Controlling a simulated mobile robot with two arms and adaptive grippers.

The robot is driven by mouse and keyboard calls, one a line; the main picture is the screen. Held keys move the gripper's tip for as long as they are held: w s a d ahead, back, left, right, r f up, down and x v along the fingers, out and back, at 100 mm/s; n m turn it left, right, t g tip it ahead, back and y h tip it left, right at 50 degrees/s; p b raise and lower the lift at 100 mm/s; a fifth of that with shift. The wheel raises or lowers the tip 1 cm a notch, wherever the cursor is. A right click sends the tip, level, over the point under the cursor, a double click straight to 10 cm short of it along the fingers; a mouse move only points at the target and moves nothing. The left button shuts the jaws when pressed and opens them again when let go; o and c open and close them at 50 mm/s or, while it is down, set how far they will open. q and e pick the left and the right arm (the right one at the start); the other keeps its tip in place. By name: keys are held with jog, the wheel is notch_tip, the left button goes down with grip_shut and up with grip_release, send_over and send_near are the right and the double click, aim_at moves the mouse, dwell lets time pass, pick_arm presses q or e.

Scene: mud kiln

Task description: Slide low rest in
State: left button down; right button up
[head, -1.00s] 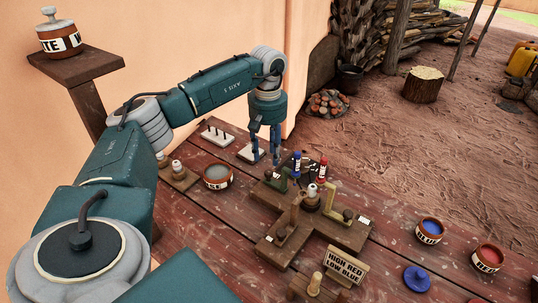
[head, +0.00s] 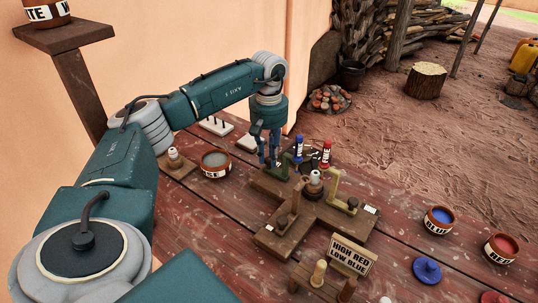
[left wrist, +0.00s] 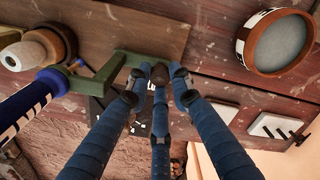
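A green bracket-shaped rest (head: 290,171) sits on the far left arm of a cross-shaped wooden stand (head: 325,226). In the left wrist view the green rest (left wrist: 97,80) has a dark knob (left wrist: 160,74) at its end. My left gripper (head: 269,160) is over that end; in the left wrist view its three blue fingers (left wrist: 160,82) are drawn in around the knob. A taller olive-yellow rest (head: 333,188) and a brown rest (head: 294,203) stand on other arms. A light-topped spindle (head: 314,184) is in the middle. My right gripper is not in view.
A blue marker (head: 298,149) and a red marker (head: 325,153) stand upright behind the spindle. A sign (head: 351,255) reads "HIGH RED LOW BLUE". A grey-filled bowl (head: 215,164) stands left; blue (head: 438,220) and red (head: 501,248) pots stand right.

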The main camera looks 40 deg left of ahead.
aim_at(282, 174)
pick_arm(q)
jog(key=shift+w+d+f+p, duration=0.15)
jog(key=shift+d+p, duration=0.25)
jog(key=shift+d, duration=1.8)
jog(key=c, duration=1.5)
grip_release()
jog(key=shift+w+d, duration=0.1)
jog(key=shift+d, duration=0.05)
jog(key=shift+c, duration=0.2)
jog(key=shift+r, duration=0.2)
jog(key=shift+r, duration=0.2)
notch_tip(282, 174, up, 11)
jog(key=shift+r, duration=0.2)
